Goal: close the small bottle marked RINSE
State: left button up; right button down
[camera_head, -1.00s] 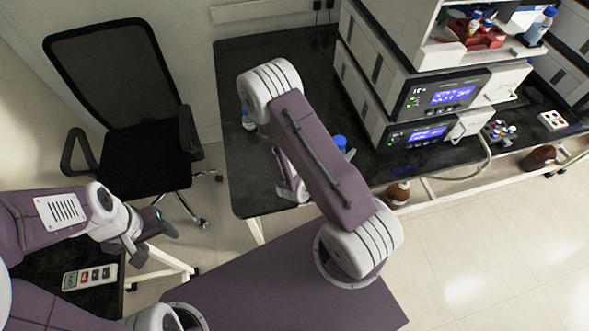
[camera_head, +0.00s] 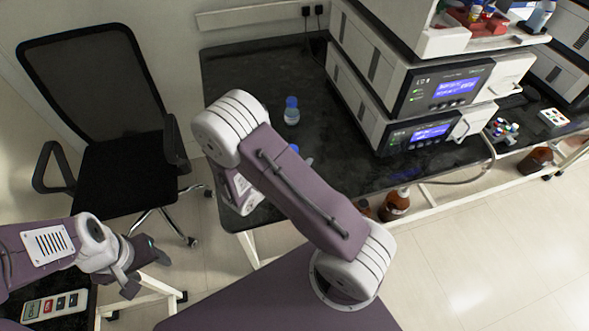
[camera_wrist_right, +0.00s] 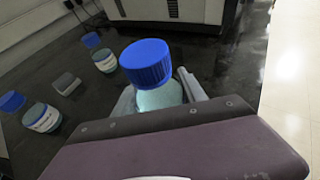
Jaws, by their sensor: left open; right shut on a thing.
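My right gripper (camera_wrist_right: 158,98) is shut on a small bottle (camera_wrist_right: 160,97) with pale teal contents. A ribbed blue cap (camera_wrist_right: 146,63) is at its top; I cannot tell whether it is tightened. No RINSE marking is legible on it. In the head view a blue cap (camera_head: 294,148) shows just beyond my right forearm, which hides most of that gripper. Two similar blue-capped bottles, a nearer one (camera_wrist_right: 43,118) and a farther one (camera_wrist_right: 106,61), stand on the bench in the wrist view; their labels are unreadable. My left gripper (camera_head: 148,272) is open and empty, away from the bench.
The black bench (camera_head: 250,65) has clear room at its back left. Stacked instruments (camera_head: 440,90) stand at its right. A small grey block (camera_wrist_right: 66,83) lies between the bottles. A brown bottle (camera_head: 395,203) is below the bench edge. An office chair (camera_head: 115,160) stands left.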

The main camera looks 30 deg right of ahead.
jog(key=shift+w+a+f, duration=0.25)
jog(key=shift+a, duration=0.1)
jog(key=shift+f+b, duration=0.3)
jog(key=shift+f, duration=1.7)
jog(key=shift+f, duration=0.2)
jog(key=c, duration=0.6)
grip_release()
jog(key=shift+c, duration=0.2)
